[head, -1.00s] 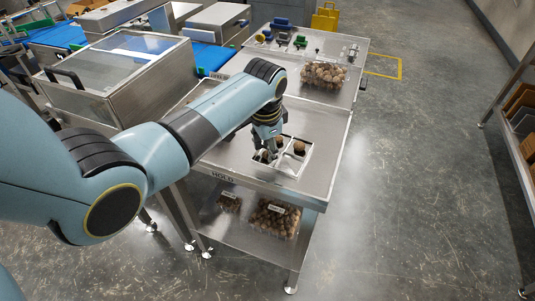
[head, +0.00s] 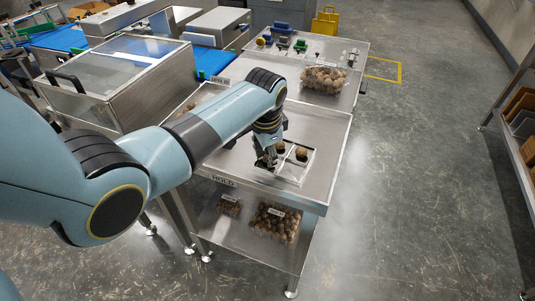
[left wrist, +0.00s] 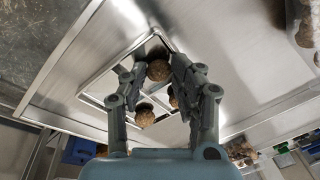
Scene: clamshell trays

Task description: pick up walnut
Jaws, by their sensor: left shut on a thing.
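A pale divided tray (head: 290,181) lies on the steel table, with a walnut (head: 301,153) and another walnut (head: 279,148) in its far compartments. My left gripper (head: 267,161) points down at the tray's left side in the head view. In the left wrist view, the left gripper (left wrist: 155,71) is shut on a brown, rough walnut (left wrist: 159,70) between its fingertips. Two more walnuts, one lower (left wrist: 144,116) and one partly behind the right finger (left wrist: 173,98), show in the tray there. The held walnut is hidden in the head view. My right gripper is not in view.
A clear clamshell of walnuts (head: 325,79) stands at the table's far end. More walnut containers (head: 274,222) sit on the lower shelf. A steel machine with a lid (head: 120,75) stands left of the table. The tabletop right of the tray is clear.

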